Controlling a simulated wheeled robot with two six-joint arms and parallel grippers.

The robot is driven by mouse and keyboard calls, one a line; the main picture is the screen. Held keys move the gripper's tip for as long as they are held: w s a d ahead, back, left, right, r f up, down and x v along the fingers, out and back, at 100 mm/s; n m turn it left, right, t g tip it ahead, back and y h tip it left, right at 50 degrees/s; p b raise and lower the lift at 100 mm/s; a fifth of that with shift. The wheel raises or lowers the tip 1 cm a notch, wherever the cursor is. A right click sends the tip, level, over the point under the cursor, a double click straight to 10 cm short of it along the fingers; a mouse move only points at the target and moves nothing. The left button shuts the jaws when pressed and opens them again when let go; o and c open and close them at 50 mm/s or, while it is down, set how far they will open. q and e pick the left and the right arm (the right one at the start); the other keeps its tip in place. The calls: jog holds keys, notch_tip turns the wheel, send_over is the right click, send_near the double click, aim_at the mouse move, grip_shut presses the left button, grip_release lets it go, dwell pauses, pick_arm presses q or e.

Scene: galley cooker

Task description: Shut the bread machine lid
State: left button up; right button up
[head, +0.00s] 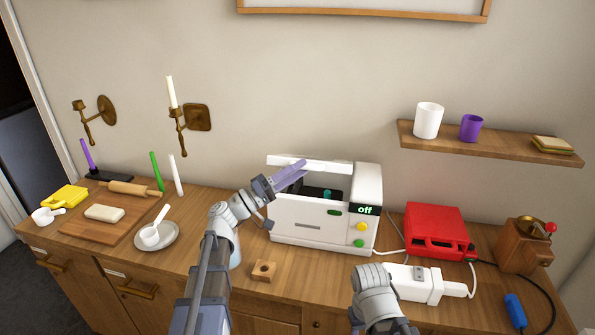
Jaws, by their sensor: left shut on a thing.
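The white bread machine (310,226) stands on the wooden counter, with a display reading "off" and yellow and green buttons. Its lid (325,166) is raised at the back, and the dark opening with a small teal part shows below it. My left gripper (291,175), with purple fingers, is at the left part of the lid and shut on it. The fingers cover some of the lid and opening. My right arm shows at the bottom, right of centre; its gripper cannot be made out.
A red appliance (437,232), a white corded device (415,283) and a wooden grinder (523,246) stand to the right. A small wooden block (263,271) lies in front. A plate (157,238) and cutting board (84,222) are left. A shelf (480,146) hangs above right.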

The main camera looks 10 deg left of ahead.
pick_arm(q)
jog(key=w+f+b+v, duration=0.1)
jog(key=b+v, duration=0.3)
jog(key=v, duration=0.4)
jog(key=shift+a+f, duration=0.35)
jog(key=shift+a, duration=0.05)
pick_arm(e)
jog(key=shift+f, duration=2.3)
pick_arm(q)
jog(key=shift+s, duration=0.15)
pick_arm(e)
jog(key=shift+c, duration=0.3)
